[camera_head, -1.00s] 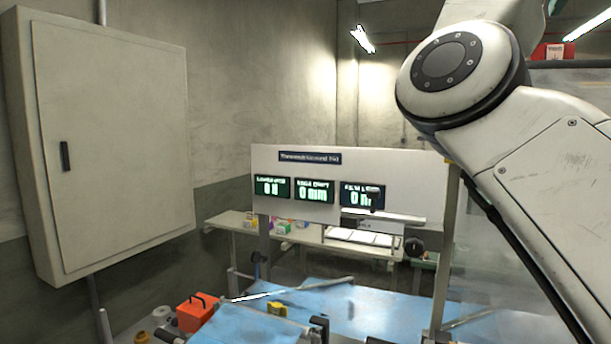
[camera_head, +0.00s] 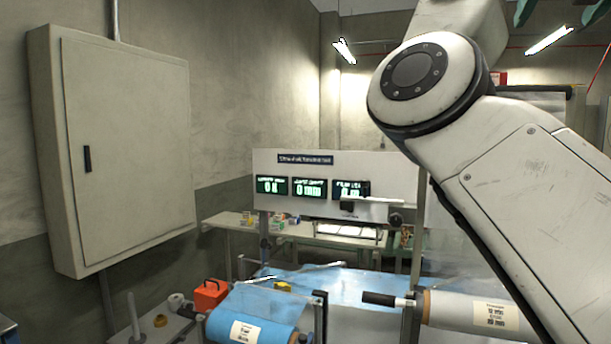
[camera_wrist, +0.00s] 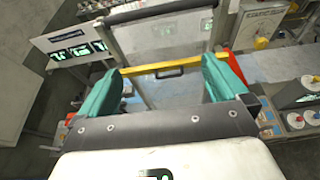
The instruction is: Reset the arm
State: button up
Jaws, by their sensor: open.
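My gripper (camera_wrist: 163,78) shows in the wrist view with its two teal fingers wide apart. Nothing is held between them. Beyond the fingertips a yellow bar (camera_wrist: 160,69) and a clear panel cross the view; I cannot tell how far off they are. In the head view my white arm fills the right side, bent at a large round joint and raised high. Green parts at the top right edge may be my gripper's fingers, mostly cut off.
A board with several displays (camera_head: 335,170) stands behind a bench with blue film (camera_head: 345,285). A white roll (camera_head: 465,310) lies low right, partly behind my arm. An orange box (camera_head: 209,294) sits lower left. A grey cabinet (camera_head: 125,150) hangs on the left wall.

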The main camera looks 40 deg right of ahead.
jog(key=w+a+f+n+y, duration=0.1)
jog(key=w+f+n+y, duration=0.1)
jog(key=w+f+n, duration=1.35)
jog(key=w+a+f+n+y, duration=0.1)
jog(key=w+a+f+n, duration=0.2)
jog(key=f, duration=0.9)
jog(key=w+a+f+n+y, duration=0.1)
jog(key=w+a+f+n, duration=0.25)
jog(key=f, duration=0.75)
jog(key=w+a+f+n, duration=0.3)
jog(key=w+a+f, duration=0.1)
jog(key=f, duration=0.8)
jog(key=s+a+f+n+g+y, duration=0.1)
jog(key=s+a+f+n, duration=0.25)
jog(key=f, duration=0.45)
jog(key=s+a+f+n+y+b, duration=0.1)
jog(key=s+a+f+n+y, duration=0.1)
jog(key=a+f+n, duration=0.45)
jog(key=s+a+f+n+g+y, duration=0.1)
jog(key=s+a+f+n, duration=0.15)
jog(key=f, duration=0.65)
jog(key=s+a+f+n+g+y, duration=0.1)
jog(key=s+a+f+n, duration=0.4)
jog(key=s, duration=0.5)
jog(key=s+a+f+n+g+y, duration=0.2)
jog(key=s+a+f+n, duration=0.3)
jog(key=s+a+f, duration=0.4)
jog(key=shift+s+f+y+b, duration=0.15)
jog(key=shift+s+y+b, duration=0.2)
jog(key=shift+s+y, duration=0.35)
